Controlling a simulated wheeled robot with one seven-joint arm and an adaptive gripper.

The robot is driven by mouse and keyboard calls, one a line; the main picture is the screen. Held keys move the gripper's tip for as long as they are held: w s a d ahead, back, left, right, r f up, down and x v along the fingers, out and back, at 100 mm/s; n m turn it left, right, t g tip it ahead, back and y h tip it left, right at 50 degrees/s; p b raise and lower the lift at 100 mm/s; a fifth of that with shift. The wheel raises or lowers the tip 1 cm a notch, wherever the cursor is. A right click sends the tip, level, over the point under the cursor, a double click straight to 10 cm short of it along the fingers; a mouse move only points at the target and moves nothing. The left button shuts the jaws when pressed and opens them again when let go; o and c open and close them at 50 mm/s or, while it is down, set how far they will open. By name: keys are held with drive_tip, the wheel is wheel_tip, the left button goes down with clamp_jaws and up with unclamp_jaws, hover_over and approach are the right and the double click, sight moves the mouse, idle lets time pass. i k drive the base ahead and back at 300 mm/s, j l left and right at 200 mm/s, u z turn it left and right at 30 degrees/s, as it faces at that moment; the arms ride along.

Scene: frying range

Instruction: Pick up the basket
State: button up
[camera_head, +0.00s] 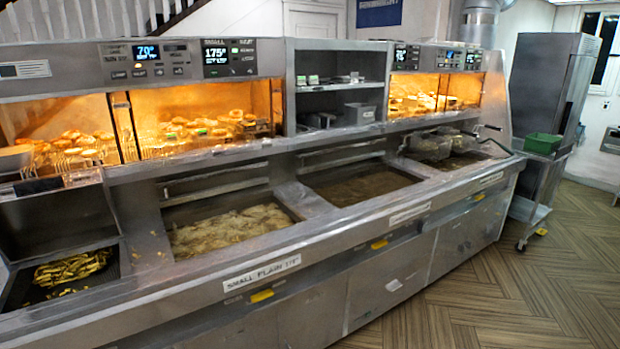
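At the right end of the frying range, what look like two wire baskets sit side by side over the far fryer well. The left basket (430,147) and the right basket (459,141) are small and their mesh is hard to make out. Dark handles (492,128) stick out to the right, over the range's edge. I cannot tell what is in the baskets. My gripper does not show in this view.
The steel range (330,225) runs across the view. A left fryer well (225,229) holds pale frying food; a middle well (360,188) holds dark oil. Chips (72,268) lie in a bin. A green tub (543,143) stands on a cart. The floor (480,290) at right is clear.

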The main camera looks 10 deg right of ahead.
sight(462, 142)
drive_tip(key=i+l, duration=0.1)
drive_tip(key=l, duration=0.3)
drive_tip(key=i+l, duration=0.1)
drive_tip(key=l, duration=0.3)
drive_tip(key=i+l+z, duration=0.1)
drive_tip(key=l, duration=0.35)
drive_tip(key=i+l, duration=0.15)
drive_tip(key=l, duration=0.25)
drive_tip(key=i+l, duration=0.1)
drive_tip(key=l, duration=0.3)
drive_tip(key=i+l, duration=0.1)
drive_tip(key=l, duration=0.3)
drive_tip(key=i+l+z, duration=0.1)
drive_tip(key=l, duration=0.3)
drive_tip(key=i+l, duration=0.1)
drive_tip(key=l, duration=0.3)
drive_tip(key=i+l, duration=0.1)
drive_tip(key=l, duration=0.3)
drive_tip(key=i+l, duration=0.1)
drive_tip(key=l, duration=0.3)
drive_tip(key=i+l, duration=0.1)
drive_tip(key=l, duration=0.3)
drive_tip(key=l+z, duration=0.1)
drive_tip(key=l, duration=0.3)
drive_tip(key=i+l, duration=0.2)
drive_tip(key=l, duration=0.2)
drive_tip(key=i+l, duration=0.1)
drive_tip(key=l, duration=0.3)
